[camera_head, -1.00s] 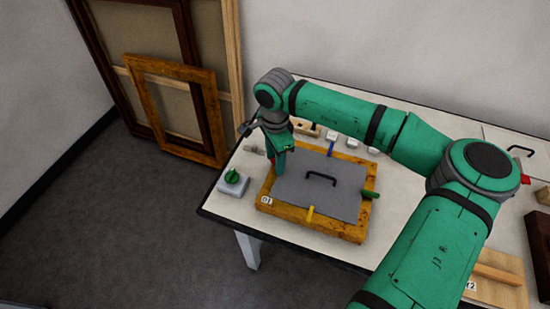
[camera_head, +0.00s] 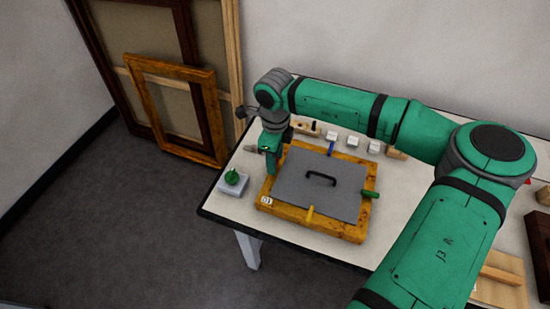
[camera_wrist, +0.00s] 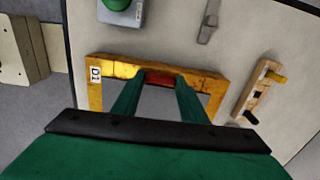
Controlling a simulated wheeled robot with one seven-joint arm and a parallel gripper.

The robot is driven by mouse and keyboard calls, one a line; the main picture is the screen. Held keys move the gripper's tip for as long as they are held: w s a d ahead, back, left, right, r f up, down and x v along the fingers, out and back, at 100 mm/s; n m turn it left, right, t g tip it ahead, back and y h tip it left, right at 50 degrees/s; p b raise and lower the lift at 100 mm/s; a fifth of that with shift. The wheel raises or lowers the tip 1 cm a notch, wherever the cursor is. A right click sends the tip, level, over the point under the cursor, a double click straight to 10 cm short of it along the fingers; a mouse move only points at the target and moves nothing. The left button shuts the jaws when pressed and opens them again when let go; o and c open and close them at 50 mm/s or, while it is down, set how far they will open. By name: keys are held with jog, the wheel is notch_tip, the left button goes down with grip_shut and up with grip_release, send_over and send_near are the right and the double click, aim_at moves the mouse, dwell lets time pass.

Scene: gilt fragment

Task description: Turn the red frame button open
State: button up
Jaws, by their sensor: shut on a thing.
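The gilt wooden frame (camera_head: 345,230), labelled D1, lies on the table with a grey panel (camera_head: 325,190) and black handle inside it. The red button (camera_wrist: 160,80) sits on the frame's left side and shows between my fingers in the wrist view. My gripper (camera_head: 270,168) points down at that side, shut on the red button; the fingers hide it in the head view. In the wrist view, the button's long side looks roughly in line with the frame bar. The yellow (camera_head: 309,212), blue (camera_head: 331,148) and green (camera_head: 370,194) buttons sit on the other sides.
A grey box with a green knob (camera_head: 232,177) stands close left of the frame. Small white blocks (camera_head: 352,141) and wooden pieces lie behind it. The table's front edge is close to the frame.

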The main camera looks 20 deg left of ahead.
jog(key=shift+r+m, duration=0.1)
jog(key=shift+m, duration=0.2)
jog(key=o, duration=1)
jog(key=shift+o, duration=0.2)
notch_tip(320, 180, up, 11)
jog(key=shift+w, duration=0.1)
dwell(0.4)
